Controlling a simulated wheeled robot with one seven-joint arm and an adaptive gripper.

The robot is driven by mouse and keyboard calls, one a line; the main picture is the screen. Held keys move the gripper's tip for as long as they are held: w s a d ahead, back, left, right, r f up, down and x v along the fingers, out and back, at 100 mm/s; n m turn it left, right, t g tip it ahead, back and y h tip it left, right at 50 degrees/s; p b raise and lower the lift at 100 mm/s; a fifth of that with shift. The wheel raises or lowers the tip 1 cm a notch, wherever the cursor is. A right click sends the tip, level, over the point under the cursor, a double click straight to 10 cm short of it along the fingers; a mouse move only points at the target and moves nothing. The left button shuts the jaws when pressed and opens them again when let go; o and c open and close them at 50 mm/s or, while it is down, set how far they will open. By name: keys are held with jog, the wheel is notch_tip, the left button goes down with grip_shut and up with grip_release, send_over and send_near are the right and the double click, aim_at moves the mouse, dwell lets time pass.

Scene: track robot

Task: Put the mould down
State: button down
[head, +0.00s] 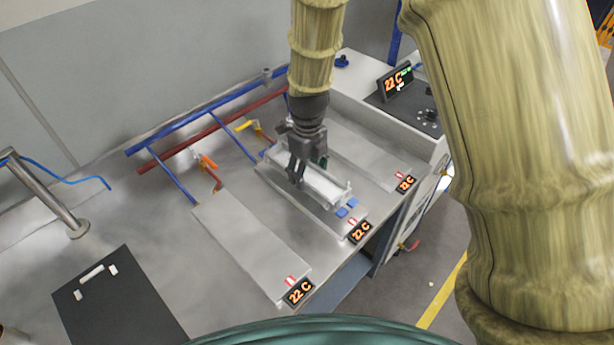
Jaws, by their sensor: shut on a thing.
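The mould (321,185) is a long pale grey block in the middle of the head view. It lies along the middle metal plate (328,221), at or just above its surface; I cannot tell whether it touches. Small blue pieces (347,208) show at its near end. My gripper (308,165) points down over the mould and is shut on it near its far half. The fingers and my wrist hide part of the mould's far end.
A bare metal plate (245,240) lies to the left and another (362,155) to the right. Displays reading 22 C (299,292) stand at the plates' near ends. Blue (190,125) and red (180,152) pipes with valves run behind. A black panel (115,300) lies at lower left.

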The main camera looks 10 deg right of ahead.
aim_at(307, 175)
jog(key=shift+w+f+p, duration=0.15)
jog(key=shift+f+p, duration=0.55)
jog(key=shift+f, duration=1)
jog(key=shift+c, duration=1.8)
grip_release()
jog(key=shift+r, duration=0.1)
notch_tip(307, 175, up, 12)
jog(key=b, duration=0.3)
